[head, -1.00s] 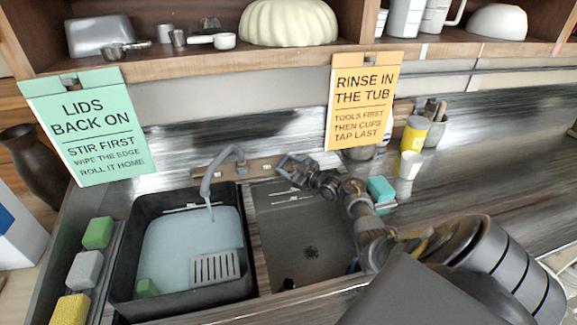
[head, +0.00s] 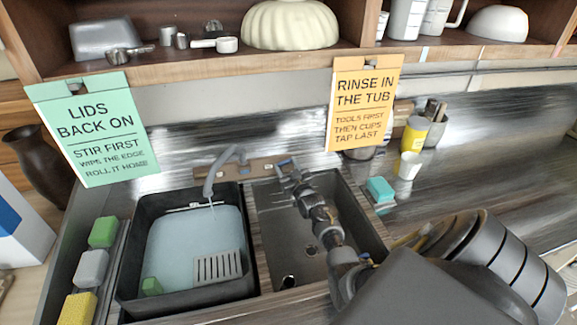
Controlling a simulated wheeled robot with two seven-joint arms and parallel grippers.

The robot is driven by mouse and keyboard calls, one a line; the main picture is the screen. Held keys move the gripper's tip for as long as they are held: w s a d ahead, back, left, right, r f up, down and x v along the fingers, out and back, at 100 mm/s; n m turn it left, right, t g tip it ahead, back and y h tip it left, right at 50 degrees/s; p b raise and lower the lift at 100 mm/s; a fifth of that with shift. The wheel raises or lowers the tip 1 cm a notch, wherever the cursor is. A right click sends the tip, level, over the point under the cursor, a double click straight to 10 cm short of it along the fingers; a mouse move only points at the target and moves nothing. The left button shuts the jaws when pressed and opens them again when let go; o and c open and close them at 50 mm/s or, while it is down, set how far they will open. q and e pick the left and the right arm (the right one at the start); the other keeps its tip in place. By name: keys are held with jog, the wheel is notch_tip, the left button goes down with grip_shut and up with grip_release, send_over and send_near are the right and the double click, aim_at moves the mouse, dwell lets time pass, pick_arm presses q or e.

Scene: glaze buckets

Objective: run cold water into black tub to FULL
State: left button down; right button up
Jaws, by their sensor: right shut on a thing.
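The black tub (head: 134,267) stands in the left basin, holding pale blue water (head: 185,245). A pale mark (head: 196,206) shows on its back inner wall, near the waterline; its lettering is too small to read. The grey spout (head: 214,175) hangs over the tub's back, and a thin stream (head: 213,211) falls from it into the water. My right gripper (head: 286,167) is shut on the blue-marked tap handle (head: 284,162) at the right of the wooden tap board (head: 262,168); its fingers partly hide the handle. My left gripper is not in view.
A green block (head: 151,286) and a slotted grey piece (head: 218,267) are in the tub. The right basin (head: 275,230) lies under my right arm. Sponges (head: 91,267) line the left ledge.

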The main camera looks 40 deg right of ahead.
jog(key=shift+w+a+m+g+h, duration=0.15)
jog(key=shift+m+g+h, duration=0.35)
jog(key=shift+m+h, duration=1.2)
jog(key=shift+m, duration=0.3)
jog(key=o, duration=1)
